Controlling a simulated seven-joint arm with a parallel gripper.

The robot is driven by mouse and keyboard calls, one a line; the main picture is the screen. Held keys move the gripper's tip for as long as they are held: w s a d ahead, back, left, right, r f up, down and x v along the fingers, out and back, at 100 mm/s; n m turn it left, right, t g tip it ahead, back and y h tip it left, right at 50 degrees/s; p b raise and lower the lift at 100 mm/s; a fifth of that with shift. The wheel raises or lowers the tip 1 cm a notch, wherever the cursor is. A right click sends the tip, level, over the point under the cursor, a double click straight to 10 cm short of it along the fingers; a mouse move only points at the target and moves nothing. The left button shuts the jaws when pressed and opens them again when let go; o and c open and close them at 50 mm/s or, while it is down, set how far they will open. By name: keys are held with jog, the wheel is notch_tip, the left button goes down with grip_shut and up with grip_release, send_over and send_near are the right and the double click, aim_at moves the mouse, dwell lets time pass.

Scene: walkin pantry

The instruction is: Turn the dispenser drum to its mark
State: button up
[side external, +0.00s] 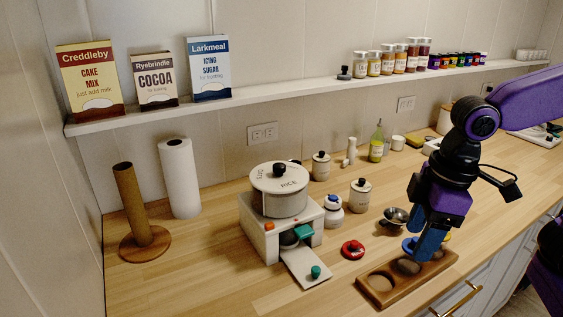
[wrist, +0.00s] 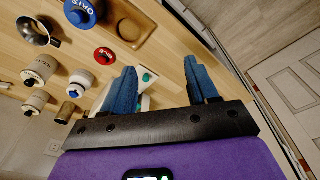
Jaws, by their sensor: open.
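The dispenser drum (side external: 279,200) is a round white drum lettered RICE with a black knob on top. It sits in a white dispenser base (side external: 258,242). The base has a small orange mark (side external: 268,226), a teal tab (side external: 303,232) and a chute with a teal knob (side external: 315,272) at its front. My gripper (side external: 427,245) is at the right, apart from the drum, above the wooden tray. In the wrist view my gripper (wrist: 163,85) is open with nothing between its blue fingers. There the teal knob (wrist: 146,77) shows beside the left finger; the drum is hidden.
The wooden tray (side external: 380,290) with round hollows lies at the counter's front edge. A red lid (side external: 353,249), a blue lid (side external: 409,244), a metal funnel (side external: 396,216) and several jars stand between. A paper roll (side external: 180,178) and a brown post (side external: 133,205) are left.

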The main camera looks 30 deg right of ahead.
jog(key=w+a+r+m+t, duration=0.1)
jog(key=w+a+r+m, duration=0.15)
jog(key=w+r, duration=0.4)
jog(key=w+a+r+m+t, duration=0.1)
jog(key=w+a+r+m, duration=0.2)
jog(key=w, duration=0.6)
jog(key=m+t, duration=0.1)
jog(key=m, duration=0.1)
send_near(280, 165)
jog(key=x, duration=0.8)
jog(key=shift+f, duration=0.2)
grip_shut()
